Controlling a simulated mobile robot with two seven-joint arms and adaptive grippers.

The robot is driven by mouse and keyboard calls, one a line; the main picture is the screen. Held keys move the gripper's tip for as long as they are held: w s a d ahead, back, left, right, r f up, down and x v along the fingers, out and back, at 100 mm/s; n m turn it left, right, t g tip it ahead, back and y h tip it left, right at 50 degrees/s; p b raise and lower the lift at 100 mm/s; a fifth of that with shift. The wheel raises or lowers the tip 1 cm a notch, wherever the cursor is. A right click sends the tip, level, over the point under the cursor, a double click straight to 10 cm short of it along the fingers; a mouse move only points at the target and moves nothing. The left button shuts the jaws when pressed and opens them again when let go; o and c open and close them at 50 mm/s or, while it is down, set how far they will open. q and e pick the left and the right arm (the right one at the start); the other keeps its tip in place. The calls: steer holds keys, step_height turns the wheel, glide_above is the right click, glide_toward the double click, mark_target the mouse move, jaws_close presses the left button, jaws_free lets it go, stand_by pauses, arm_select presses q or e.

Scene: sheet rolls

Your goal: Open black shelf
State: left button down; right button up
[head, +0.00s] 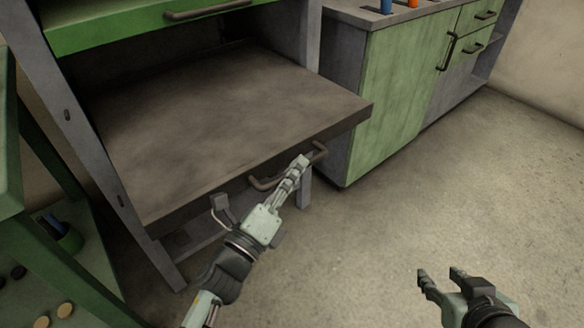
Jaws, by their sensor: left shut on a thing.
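The black shelf (215,125) is a dark, flat pull-out board in a grey-framed rack, and it juts out past the rack's front posts. Its curved metal handle (262,184) sits on the front face. My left gripper (298,168) is shut on this handle, near the handle's right part. Its fingers hide some of the handle. My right gripper (442,276) is open and empty above the floor at the lower right, away from the shelf.
A green drawer (130,24) with its own handle is above the shelf. A green cabinet (395,95) stands close on the right. A green stand (45,250) with small items is at the left. The concrete floor (400,210) to the right is clear.

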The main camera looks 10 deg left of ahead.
arm_select(q)
steer(key=c, duration=1.7)
jaws_free()
steer(key=shift+o, duration=0.6)
arm_select(e)
steer(key=shift+s+d+f, duration=0.15)
steer(key=shift+d, duration=0.15)
arm_select(q)
steer(key=v, duration=0.7)
steer(key=shift+s, duration=0.25)
arm_select(e)
steer(key=shift+a, duration=0.1)
arm_select(q)
steer(key=shift+a+f, duration=0.15)
